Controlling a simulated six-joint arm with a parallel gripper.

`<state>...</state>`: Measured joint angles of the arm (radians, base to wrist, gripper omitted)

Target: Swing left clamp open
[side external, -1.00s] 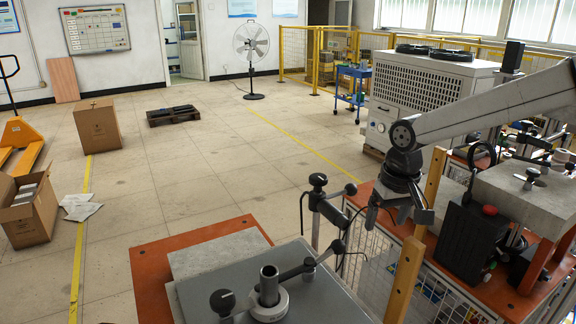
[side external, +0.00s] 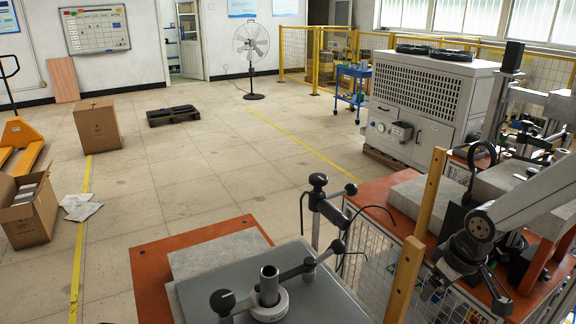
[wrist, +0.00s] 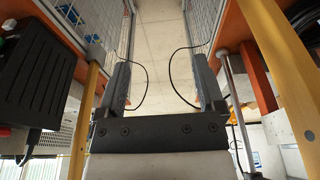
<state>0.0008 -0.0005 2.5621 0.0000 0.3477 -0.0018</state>
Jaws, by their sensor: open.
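A clamp arm (side external: 296,271) with black ball knobs lies across the grey plate (side external: 215,290) in the side view. Its ring-shaped end sits around or against an upright metal tube (side external: 269,284). I cannot tell for sure which part is the left clamp. My gripper (side external: 465,290) is at the lower right, well to the right of the clamp arm and apart from it. The clamp arm is not clearly visible there.
Two wooden posts (side external: 430,195) stand between my gripper and the clamp. An orange-topped bench (side external: 375,195) with wire mesh sides lies at right, carrying grey blocks and a black box (wrist: 32,95). Cables hang near the dark post.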

